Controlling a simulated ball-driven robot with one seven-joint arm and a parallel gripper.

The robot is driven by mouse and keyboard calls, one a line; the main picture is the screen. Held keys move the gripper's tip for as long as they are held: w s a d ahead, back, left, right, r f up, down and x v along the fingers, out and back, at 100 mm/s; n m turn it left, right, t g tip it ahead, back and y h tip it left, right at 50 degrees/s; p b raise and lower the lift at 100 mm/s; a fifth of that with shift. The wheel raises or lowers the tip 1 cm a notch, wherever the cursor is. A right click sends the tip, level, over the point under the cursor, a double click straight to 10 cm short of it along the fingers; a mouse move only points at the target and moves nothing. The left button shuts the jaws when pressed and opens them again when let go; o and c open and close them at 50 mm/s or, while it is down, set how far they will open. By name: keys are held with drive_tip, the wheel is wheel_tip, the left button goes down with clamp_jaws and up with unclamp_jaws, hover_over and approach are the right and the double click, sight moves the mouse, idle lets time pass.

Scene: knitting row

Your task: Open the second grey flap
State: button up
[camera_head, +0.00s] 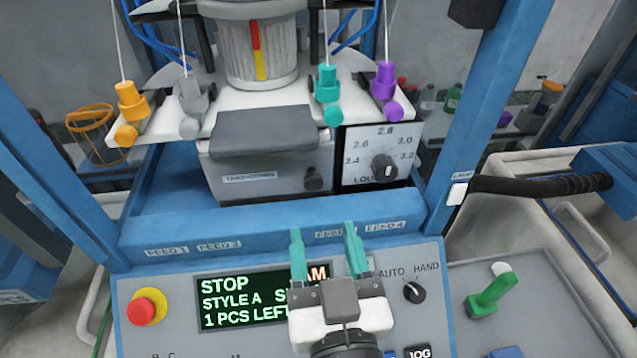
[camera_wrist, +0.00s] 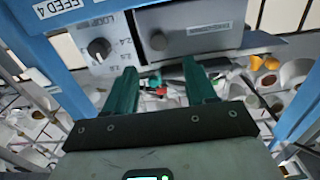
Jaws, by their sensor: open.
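One grey flap (camera_head: 262,131) shows in the head view, lying closed as the lid of a light grey box with a label and a dark knob (camera_head: 313,178) on its front. I cannot tell whether it is the second grey flap, as no other clear grey flap is in view. My gripper (camera_head: 325,240) is open and empty, its teal fingers pointing away over the control panel, in front of the blue beam and apart from the box. In the wrist view, my gripper (camera_wrist: 160,75) has its fingers spread, with the grey box front (camera_wrist: 205,28) beyond them at the top.
A white dial plate (camera_head: 383,140) stands right of the box. Blue uprights (camera_head: 470,110) frame it, and a blue beam (camera_head: 275,222) runs below. Orange, grey, teal and purple yarn feeders (camera_head: 328,95) hang above. A black handle (camera_head: 540,185) juts out at right.

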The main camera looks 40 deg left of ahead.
sight(314, 185)
drive_tip(key=p+x, duration=0.1)
drive_tip(key=x, duration=0.8)
drive_tip(key=shift+w+a+p, duration=0.15)
drive_tip(key=shift+w+p, duration=0.1)
drive_tip(key=shift+p, duration=0.15)
drive_tip(key=shift+c, duration=0.4)
clamp_jaws()
